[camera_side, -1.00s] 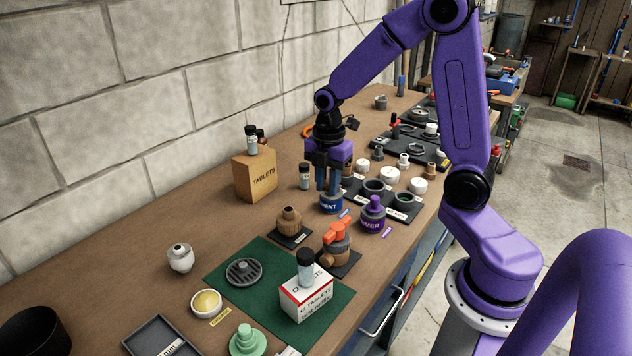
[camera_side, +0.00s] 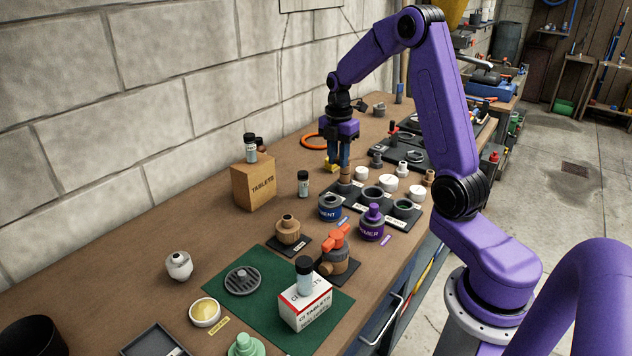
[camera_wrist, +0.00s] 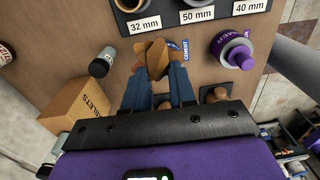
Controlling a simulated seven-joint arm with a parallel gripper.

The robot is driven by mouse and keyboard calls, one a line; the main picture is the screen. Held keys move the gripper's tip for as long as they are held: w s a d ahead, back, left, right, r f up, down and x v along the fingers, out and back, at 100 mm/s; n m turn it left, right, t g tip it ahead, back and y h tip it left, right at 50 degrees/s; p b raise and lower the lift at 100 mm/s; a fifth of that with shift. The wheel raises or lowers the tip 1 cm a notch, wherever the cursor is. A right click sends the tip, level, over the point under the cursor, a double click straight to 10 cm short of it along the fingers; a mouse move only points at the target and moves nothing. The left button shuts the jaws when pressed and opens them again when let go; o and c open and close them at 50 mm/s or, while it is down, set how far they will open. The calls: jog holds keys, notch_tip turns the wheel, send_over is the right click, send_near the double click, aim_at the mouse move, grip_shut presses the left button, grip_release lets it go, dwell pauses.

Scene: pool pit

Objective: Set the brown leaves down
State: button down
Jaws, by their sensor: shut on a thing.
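The brown leaves (camera_wrist: 153,52) are pinched between the blue fingertips of my gripper (camera_wrist: 158,74) in the wrist view. In the side view, my gripper (camera_side: 340,165) is above the bench behind the cement tin, with a small brown piece of the leaves (camera_side: 345,174) showing below its fingers. The blue cement tin (camera_side: 330,208) stands upright on the bench with a dark open-looking top. In the wrist view the leaves cover most of this tin, and only its label shows. The exact gap between leaves and bench cannot be told.
A black tray (camera_side: 405,213) with several rings lies beside the gripper. A purple primer can (camera_side: 372,222), a small dark bottle (camera_side: 303,183) and a tablets carton (camera_side: 253,185) stand nearby. A green mat (camera_side: 238,308) lies nearer.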

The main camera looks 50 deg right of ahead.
jog(key=shift+w+d+f, duration=0.1)
jog(key=shift+w+d, duration=0.1)
jog(key=shift+d, duration=0.1)
jog(key=w+d+f, duration=0.4)
jog(key=w, duration=0.4)
send_over(314, 182)
notch_tip(314, 182, down, 5)
jog(key=shift+s+a+f, duration=0.1)
jog(key=shift+a+f, duration=0.05)
jog(key=shift+f, duration=0.55)
notch_tip(314, 182, down, 2)
jog(key=shift+f, duration=0.25)
jog(key=c, duration=0.9)
grip_release()
